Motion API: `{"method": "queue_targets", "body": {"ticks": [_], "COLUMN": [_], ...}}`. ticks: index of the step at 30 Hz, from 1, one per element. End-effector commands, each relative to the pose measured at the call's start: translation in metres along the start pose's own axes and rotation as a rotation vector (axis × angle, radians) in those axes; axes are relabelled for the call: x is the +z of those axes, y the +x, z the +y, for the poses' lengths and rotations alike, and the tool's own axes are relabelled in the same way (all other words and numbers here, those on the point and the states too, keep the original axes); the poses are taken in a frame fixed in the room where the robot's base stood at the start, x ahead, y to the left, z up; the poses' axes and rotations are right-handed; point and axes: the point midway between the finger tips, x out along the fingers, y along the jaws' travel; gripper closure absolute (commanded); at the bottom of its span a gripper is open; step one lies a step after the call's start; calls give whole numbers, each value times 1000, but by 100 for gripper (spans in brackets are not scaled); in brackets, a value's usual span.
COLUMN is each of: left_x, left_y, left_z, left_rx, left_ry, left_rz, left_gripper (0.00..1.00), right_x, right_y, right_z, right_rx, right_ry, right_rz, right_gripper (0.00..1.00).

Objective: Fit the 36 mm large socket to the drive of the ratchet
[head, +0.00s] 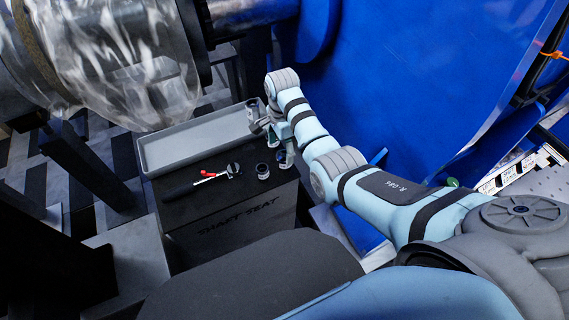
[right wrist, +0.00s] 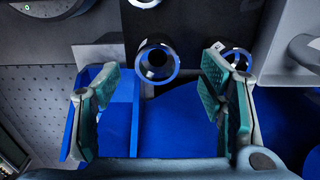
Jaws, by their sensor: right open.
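The ratchet (head: 203,181), with a black handle, a red part and a metal head, lies on the dark top of the box marked SHAFT SEAT. A dark socket with a bright rim (head: 263,171) stands upright just right of the ratchet head. My right gripper (head: 273,143) is open above the box's right edge. In the right wrist view, a ring-topped socket (right wrist: 157,62) shows ahead between the open fingers, apart from them. A second socket (right wrist: 237,60) is partly hidden behind the right finger. I cannot read any size marking. My left gripper is not in view.
A long grey tray (head: 150,172) lies along the back of the box top (head: 222,205). A large shaft assembly (head: 115,60) rises at the upper left. A blue panel (head: 400,90) stands behind my right arm. The box top is clear left of the ratchet handle.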

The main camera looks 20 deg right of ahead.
Motion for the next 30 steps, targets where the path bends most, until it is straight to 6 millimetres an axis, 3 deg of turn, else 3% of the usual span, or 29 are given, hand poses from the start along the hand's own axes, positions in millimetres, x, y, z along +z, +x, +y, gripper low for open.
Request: {"method": "queue_targets", "body": {"ticks": [9, 17, 28, 30], "left_x": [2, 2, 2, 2], "left_y": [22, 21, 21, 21], "left_z": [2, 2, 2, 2], "left_rx": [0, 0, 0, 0], "left_ry": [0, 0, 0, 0], "left_rz": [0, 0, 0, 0], "left_gripper": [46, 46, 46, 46], "right_x": [-4, -4, -4, -4], "right_y": [55, 58, 57, 57], "right_z": [4, 4, 4, 4], "right_rx": [0, -2, -2, -3], "right_ry": [-2, -2, -2, -2], "right_rz": [-1, 0, 0, 0], "right_gripper": [36, 38, 97, 99]}}
